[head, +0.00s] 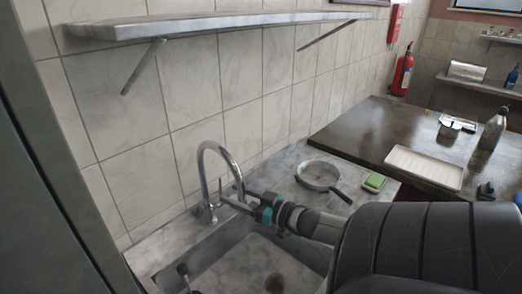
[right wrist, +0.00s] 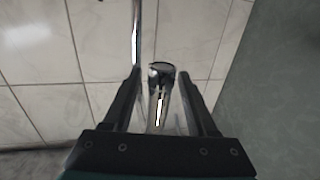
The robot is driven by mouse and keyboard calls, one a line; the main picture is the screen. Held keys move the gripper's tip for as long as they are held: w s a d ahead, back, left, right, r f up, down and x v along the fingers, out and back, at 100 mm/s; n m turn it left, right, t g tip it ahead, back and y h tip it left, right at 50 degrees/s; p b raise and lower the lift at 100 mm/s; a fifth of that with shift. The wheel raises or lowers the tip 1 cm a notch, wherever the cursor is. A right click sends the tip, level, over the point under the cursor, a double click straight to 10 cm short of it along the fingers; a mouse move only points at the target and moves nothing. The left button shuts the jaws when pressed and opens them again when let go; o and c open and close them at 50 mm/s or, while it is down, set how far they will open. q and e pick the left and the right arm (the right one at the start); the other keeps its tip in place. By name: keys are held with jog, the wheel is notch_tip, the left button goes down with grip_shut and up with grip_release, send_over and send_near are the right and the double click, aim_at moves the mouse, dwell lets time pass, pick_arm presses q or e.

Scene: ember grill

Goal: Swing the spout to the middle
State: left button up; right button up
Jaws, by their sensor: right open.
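The chrome faucet has a tall gooseneck spout (head: 217,146) that stands at the back edge of the sink (head: 240,262). The spout arches to the right, and its outlet end comes down beside my right gripper (head: 232,201). My right gripper reaches in from the right and is open at the faucet. In the right wrist view, a chrome cylinder (right wrist: 159,98) with a dark top shows between the open fingers (right wrist: 164,75). A thin chrome pipe (right wrist: 137,35) rises by the left finger; contact cannot be told. My left gripper is not in view.
A marble shelf (head: 210,24) hangs above on the tiled wall. A pan (head: 318,176) and a green sponge (head: 375,180) lie on the counter to the right. A dark table with a white tray (head: 424,168) stands beyond. Dark items sit in the basin.

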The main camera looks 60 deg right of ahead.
jog(key=s+d, duration=0.1)
jog(key=s, duration=1.3)
jog(key=shift+s+d, duration=0.25)
jog(key=shift+s, duration=0.05)
